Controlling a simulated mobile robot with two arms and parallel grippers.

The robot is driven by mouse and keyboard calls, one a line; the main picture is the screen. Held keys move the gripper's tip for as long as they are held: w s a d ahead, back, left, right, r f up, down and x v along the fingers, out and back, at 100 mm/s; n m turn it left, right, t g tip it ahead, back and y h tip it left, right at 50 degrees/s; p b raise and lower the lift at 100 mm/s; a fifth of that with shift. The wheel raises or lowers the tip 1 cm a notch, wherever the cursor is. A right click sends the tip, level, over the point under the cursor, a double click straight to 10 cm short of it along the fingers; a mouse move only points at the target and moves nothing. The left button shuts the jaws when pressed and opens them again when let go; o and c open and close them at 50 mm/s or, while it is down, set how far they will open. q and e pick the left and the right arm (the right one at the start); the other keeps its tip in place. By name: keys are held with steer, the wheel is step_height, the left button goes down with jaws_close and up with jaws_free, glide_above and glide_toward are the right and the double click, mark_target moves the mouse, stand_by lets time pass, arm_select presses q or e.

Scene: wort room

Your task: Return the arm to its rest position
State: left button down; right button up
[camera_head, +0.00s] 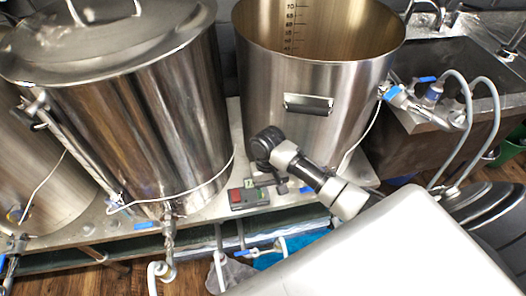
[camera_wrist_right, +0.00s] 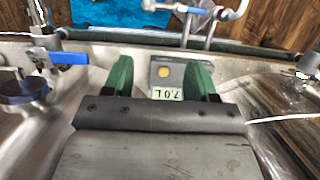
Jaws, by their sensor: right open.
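My right arm (camera_head: 312,174) reaches in from the lower right in the head view, its dark end joint in front of the open steel pot. In the right wrist view my right gripper (camera_wrist_right: 161,66) is open, its two green fingers apart. In the head view the control box (camera_head: 249,197) stands on the steel bench, with a red face. My left gripper is not in view.
A lidded steel pot (camera_head: 130,120) stands left of the open pot (camera_head: 315,85). Taps with blue handles (camera_head: 397,94) and hoses lie to the right, beside a sink (camera_head: 455,85). The bench edge and lower pipes run below the pots.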

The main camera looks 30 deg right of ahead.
steer(key=s+d+f+n+t, duration=0.1)
steer(key=s+f, duration=0.4)
steer(key=f, duration=0.6)
steer(key=s+d+f+t, duration=0.1)
steer(key=s+f, duration=0.5)
steer(key=f, duration=0.5)
steer(key=s+f+n, duration=0.1)
steer(key=s+f, duration=0.2)
steer(key=s, duration=0.5)
steer(key=s+a+f+n+t, duration=0.1)
steer(key=s+f+n, duration=0.1)
steer(key=s+f, duration=0.2)
steer(key=s+f+n, duration=0.1)
steer(key=s+f, duration=0.2)
steer(key=s, duration=0.8)
steer(key=shift+s+a+f+n+t+h+p, duration=0.25)
steer(key=shift+s+n+t+h+p, duration=0.1)
steer(key=shift+n+t+h+p, duration=0.1)
